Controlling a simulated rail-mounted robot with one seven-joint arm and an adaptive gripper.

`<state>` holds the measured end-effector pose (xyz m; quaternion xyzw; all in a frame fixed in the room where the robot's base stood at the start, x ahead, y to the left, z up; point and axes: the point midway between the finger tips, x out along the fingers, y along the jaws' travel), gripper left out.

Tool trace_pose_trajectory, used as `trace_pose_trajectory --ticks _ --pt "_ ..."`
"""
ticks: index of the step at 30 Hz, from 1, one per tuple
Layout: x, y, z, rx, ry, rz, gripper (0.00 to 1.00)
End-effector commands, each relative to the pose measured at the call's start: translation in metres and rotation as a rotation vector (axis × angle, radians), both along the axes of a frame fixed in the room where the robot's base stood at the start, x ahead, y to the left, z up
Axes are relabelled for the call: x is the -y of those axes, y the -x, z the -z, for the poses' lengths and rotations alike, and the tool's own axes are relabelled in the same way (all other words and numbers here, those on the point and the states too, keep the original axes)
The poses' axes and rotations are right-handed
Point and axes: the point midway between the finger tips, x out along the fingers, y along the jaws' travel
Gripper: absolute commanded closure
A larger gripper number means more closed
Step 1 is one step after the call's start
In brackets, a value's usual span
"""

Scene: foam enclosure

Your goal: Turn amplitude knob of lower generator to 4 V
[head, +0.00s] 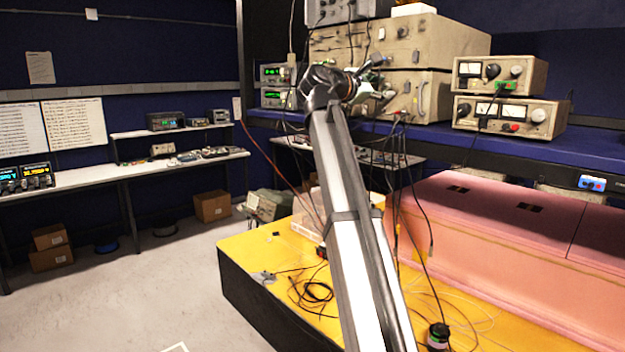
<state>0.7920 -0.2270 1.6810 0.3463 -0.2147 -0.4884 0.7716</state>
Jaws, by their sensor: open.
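Two small units with green displays are stacked on the blue shelf at centre left in the head view. The lower unit (275,98) sits directly under the upper unit (272,73) and looks like the lower generator, though I cannot read its labels. Its right side is partly hidden by my arm, and its amplitude knob cannot be made out. My gripper (376,78) is at the far end of my raised arm, in front of the large beige instruments and right of the small units. It is open and no object shows in it. Contact with any knob cannot be made out.
Large beige instruments (400,40) stand behind my gripper. Two meter units (505,112) are stacked at right on the blue shelf (585,148). Dark cables hang around the arm. Below are a yellow bench (262,252) with loose wires and pink foam blocks (480,225).

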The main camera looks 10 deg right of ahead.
Motion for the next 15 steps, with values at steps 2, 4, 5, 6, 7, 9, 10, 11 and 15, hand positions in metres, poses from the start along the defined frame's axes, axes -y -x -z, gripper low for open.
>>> trace_pose_trajectory --ticks 2,4,5,6,7,9,10,11,15 --pt "0.0 0.001 -0.005 -0.084 0.043 0.0 0.54" --pt "0.0 0.001 -0.004 -0.16 0.083 -0.001 0.54" --pt "-0.003 0.002 -0.001 -0.179 0.094 -0.002 0.54" --pt "-0.012 0.005 0.004 -0.171 0.091 -0.002 0.54" --pt "-0.017 0.008 0.004 -0.17 0.09 -0.002 0.54" --pt "-0.029 0.013 0.004 -0.168 0.089 -0.003 0.54" --pt "-0.033 0.016 0.004 -0.168 0.089 -0.003 0.54" --pt "-0.039 0.018 0.004 -0.168 0.089 -0.003 0.54" --pt "-0.061 0.029 0.004 -0.167 0.089 -0.003 0.54"
